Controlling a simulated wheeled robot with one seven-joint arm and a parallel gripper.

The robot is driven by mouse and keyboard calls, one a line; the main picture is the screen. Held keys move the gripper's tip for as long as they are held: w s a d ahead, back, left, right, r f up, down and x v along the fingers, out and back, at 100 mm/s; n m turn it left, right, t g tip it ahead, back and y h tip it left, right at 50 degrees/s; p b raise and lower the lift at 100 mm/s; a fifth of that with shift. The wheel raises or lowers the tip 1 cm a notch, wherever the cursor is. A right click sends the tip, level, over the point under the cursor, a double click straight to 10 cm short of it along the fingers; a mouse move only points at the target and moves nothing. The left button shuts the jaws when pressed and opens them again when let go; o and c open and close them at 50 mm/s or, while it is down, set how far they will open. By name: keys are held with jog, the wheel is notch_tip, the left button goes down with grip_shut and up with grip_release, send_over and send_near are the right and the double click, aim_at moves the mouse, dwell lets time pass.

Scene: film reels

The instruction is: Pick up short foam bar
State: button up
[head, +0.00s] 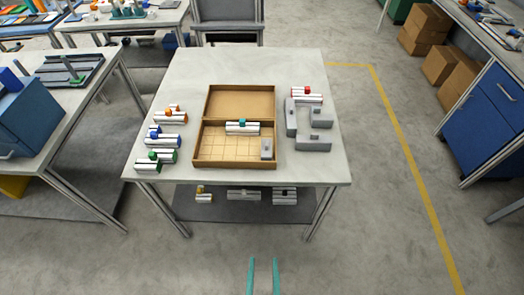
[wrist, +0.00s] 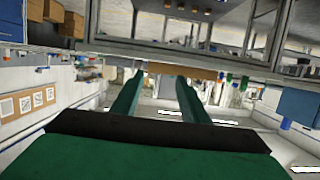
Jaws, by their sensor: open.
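A short grey block (head: 266,150), which looks like a foam bar, stands in the front right corner of the open cardboard box (head: 235,161) on the table. More grey foam-like pieces (head: 291,118) lie right of the box in a C shape; I cannot tell whether they are joined. My gripper (head: 263,262) has two teal fingers, apart and empty, low in the head view in front of the table and well away from the grey pieces. The fingers also show in the wrist view (wrist: 156,76) with nothing between them. I cannot make out the grey pieces there.
A silver piece with a teal knob (head: 242,127) lies in the box. Similar pieces with orange (head: 170,115), blue and green knobs lie left of it; a red-knobbed one (head: 307,94) lies behind the foam. The table (head: 190,75) has a lower shelf (head: 245,208) with more pieces.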

jog(key=w, duration=0.9)
jog(key=g, duration=0.1)
send_near(266, 147)
jog(key=x, duration=1.1)
jog(key=shift+w+d+f, duration=0.1)
jog(key=shift+w, duration=0.2)
jog(key=shift+c, duration=0.3)
jog(key=c, duration=0.7)
